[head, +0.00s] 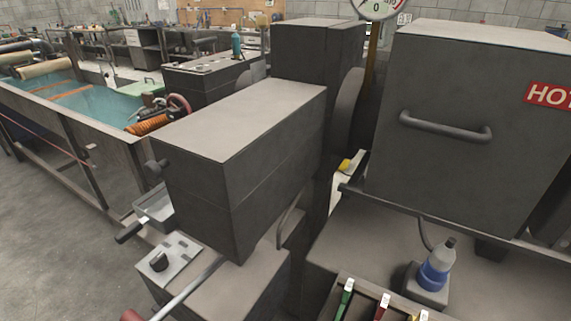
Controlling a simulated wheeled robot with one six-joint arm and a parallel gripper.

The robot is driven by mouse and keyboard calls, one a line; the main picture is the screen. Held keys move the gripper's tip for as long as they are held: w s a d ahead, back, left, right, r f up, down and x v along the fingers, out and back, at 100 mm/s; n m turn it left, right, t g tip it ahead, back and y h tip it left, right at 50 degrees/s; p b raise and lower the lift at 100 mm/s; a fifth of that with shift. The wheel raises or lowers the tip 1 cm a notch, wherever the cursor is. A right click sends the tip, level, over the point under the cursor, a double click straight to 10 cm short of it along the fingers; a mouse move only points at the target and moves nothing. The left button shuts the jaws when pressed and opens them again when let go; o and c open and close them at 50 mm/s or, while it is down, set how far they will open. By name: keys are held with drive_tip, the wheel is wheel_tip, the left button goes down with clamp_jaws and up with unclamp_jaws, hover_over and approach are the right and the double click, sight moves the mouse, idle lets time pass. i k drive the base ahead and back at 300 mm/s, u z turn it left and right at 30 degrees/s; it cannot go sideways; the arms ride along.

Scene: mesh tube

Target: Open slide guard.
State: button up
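A large dark grey box-shaped cover (470,90) stands at the right of the head view, and it may be the slide guard. A dark horizontal bar handle (445,128) is fixed on its front face. A red sign (550,95) reading "HOT" is on the same face, cut off by the right edge. The cover's lower edge sits at a dark rail (450,215). The cover hides what is behind it. My gripper is not in view, and nothing is seen touching the handle.
A long grey machine housing (225,150) stands left of the cover. A control box (167,257) and a metal lever (190,290) are below it. A water tank (85,95) is far left; open floor (45,220) lies left.

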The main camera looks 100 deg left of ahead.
sight(219, 153)
drive_tip(key=u, duration=2.75)
drive_tip(key=k, duration=0.95)
drive_tip(key=u, duration=1.4)
drive_tip(key=i, duration=0.5)
